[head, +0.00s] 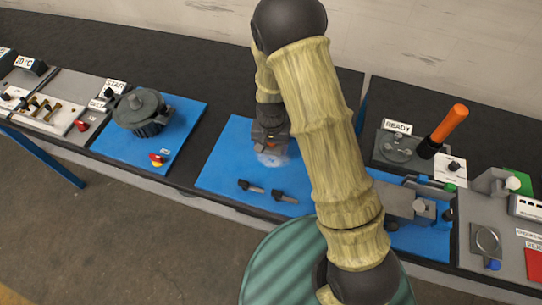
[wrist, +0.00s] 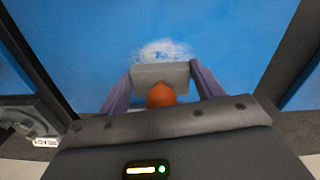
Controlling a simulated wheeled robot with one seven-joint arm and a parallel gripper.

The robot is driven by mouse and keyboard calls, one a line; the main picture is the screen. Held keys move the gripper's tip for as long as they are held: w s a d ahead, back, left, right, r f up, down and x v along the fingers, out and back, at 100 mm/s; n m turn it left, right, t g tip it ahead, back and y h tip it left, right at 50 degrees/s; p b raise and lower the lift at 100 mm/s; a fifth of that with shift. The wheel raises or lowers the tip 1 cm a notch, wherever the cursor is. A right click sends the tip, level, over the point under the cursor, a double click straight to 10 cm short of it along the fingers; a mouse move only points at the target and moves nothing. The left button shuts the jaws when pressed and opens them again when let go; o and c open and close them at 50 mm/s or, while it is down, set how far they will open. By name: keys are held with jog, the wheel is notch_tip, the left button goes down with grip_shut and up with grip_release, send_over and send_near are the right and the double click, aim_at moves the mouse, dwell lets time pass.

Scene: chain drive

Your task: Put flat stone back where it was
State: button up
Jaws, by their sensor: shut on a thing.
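My gripper (head: 270,143) is over the middle blue mat (head: 225,165), pointing down. In the wrist view its two purple-grey fingers (wrist: 160,76) are shut on a pale grey flat block, which I take to be the flat stone (wrist: 146,74). A rounded orange part (wrist: 160,96) shows in front of the block, nearer the wrist. A whitish smudged patch (head: 271,160) lies on the mat by the fingertips; it also shows just beyond the block in the wrist view (wrist: 163,50). I cannot tell whether the block touches the mat.
Two dark-handled pieces (head: 265,191) lie on the mat's front part. A grey motor (head: 141,111) stands on another blue mat to the left. On the right are an orange-handled lever (head: 449,124), a clamp-like device (head: 405,202) and a grey panel (head: 488,242). The mat's left part is clear.

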aim_at(271, 162)
jog(key=shift+f, duration=1.1)
jog(key=shift+f+p, duration=0.7)
jog(key=shift+f, duration=1.4)
jog(key=shift+f, duration=0.1)
jog(key=o, duration=1)
notch_tip(271, 162, up, 11)
jog(key=b, duration=0.3)
jog(key=shift+r, duration=0.6)
